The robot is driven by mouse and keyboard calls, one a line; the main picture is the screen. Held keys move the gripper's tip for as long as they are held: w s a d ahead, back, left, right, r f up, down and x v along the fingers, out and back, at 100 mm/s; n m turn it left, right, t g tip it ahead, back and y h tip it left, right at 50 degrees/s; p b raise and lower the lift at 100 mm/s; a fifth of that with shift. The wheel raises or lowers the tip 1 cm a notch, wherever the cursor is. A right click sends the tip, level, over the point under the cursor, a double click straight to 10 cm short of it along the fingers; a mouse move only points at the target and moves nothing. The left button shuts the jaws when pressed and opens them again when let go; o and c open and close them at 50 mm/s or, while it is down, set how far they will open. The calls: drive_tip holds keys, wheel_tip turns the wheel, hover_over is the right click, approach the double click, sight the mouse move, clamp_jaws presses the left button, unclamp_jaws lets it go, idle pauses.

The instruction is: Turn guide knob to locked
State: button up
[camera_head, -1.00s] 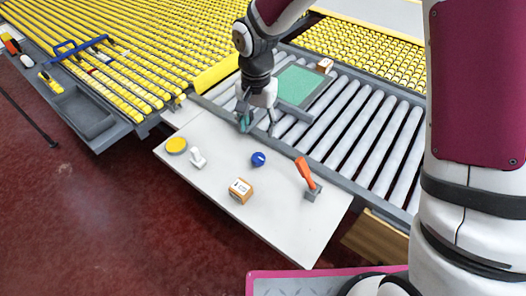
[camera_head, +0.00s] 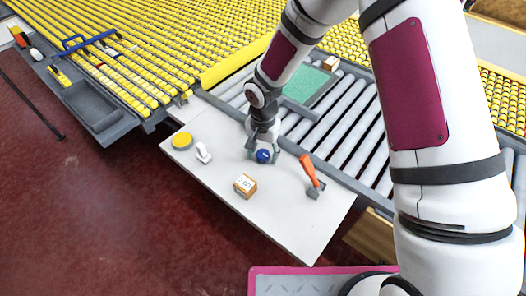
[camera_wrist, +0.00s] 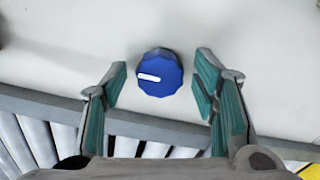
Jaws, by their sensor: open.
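The guide knob is a blue, many-sided knob (camera_head: 263,156) on the white panel (camera_head: 215,180). In the wrist view the knob (camera_wrist: 160,73) shows a white mark on its left half, pointing left. My gripper (camera_head: 261,153) is at the knob in the head view. In the wrist view my gripper (camera_wrist: 160,90) is open, with one teal-padded finger to the left of the knob and one to the right. No lock marking is readable.
An orange lever (camera_head: 309,170) stands right of the knob on the panel. A small orange-and-white box (camera_head: 245,185), a white switch (camera_head: 203,153) and a yellow button (camera_head: 182,140) are there too. A roller conveyor (camera_head: 345,125) runs behind the panel.

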drive_tip(key=c, duration=1.2)
drive_tip(key=shift+o, duration=0.2)
